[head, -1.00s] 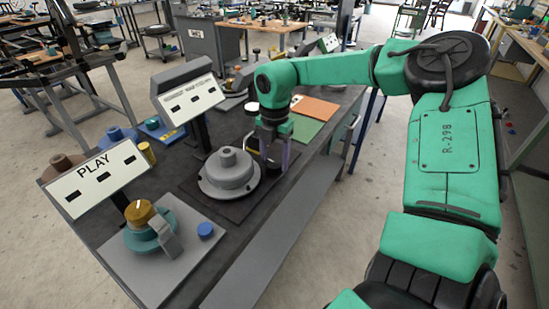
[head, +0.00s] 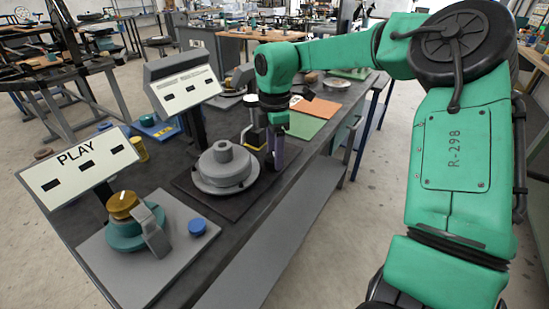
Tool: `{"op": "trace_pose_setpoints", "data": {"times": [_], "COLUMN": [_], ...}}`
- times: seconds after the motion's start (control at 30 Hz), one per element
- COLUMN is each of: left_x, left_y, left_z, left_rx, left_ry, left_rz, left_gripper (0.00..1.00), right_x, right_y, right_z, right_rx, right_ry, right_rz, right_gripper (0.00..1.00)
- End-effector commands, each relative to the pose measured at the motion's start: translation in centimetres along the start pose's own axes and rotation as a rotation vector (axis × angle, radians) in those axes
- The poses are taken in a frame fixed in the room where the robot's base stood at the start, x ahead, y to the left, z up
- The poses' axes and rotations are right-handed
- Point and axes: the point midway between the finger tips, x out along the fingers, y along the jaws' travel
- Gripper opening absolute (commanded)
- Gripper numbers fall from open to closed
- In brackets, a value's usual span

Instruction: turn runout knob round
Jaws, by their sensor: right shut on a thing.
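The grey round hub (head: 221,168) of the middle station sits on a dark plate (head: 238,205) on the bench. Behind it stands a tilted display (head: 183,92) whose small heading I cannot read clearly. My right gripper (head: 275,160) points down close to the hub's right side, its fingers low near the dark plate. It is shut on the runout knob, which the fingers hide almost wholly. Whether the knob has turned cannot be seen. My left gripper is not in view.
At front left, the PLAY sign (head: 80,165) stands behind a brass knob (head: 122,203) on a teal base, with a blue button (head: 197,226) beside it. Orange (head: 316,107) and green (head: 297,126) mats lie behind my gripper. The bench's front edge runs close by.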

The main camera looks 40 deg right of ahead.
Motion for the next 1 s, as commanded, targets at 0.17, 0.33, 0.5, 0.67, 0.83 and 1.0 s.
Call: {"op": "trace_pose_setpoints", "data": {"times": [0.17, 0.33, 0.5, 0.67, 0.83, 1.0], "left_x": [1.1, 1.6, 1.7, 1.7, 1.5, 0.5], "left_y": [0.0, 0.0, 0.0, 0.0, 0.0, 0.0], "left_z": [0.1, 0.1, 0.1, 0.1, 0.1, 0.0], "left_rx": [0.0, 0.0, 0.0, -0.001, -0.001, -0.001], "left_ry": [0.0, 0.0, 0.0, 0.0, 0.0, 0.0], "left_rz": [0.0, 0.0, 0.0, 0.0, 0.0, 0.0], "left_gripper": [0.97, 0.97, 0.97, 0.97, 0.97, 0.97], "right_x": [0.1, 0.1, -0.1, -0.1, -0.2, -0.4], "right_y": [0.1, 0.1, 0.0, 0.0, 0.0, 0.0], "right_z": [0.0, 0.0, 0.0, 0.0, 0.0, 0.0], "right_rx": [0.165, 0.326, 0.487, 0.639, 0.799, 0.947], "right_ry": [-0.002, -0.001, 0.0, 0.001, 0.001, 0.0], "right_rz": [0.004, 0.004, 0.004, 0.003, 0.002, 0.001], "right_gripper": [0.06, 0.06, 0.06, 0.06, 0.06, 0.06]}}
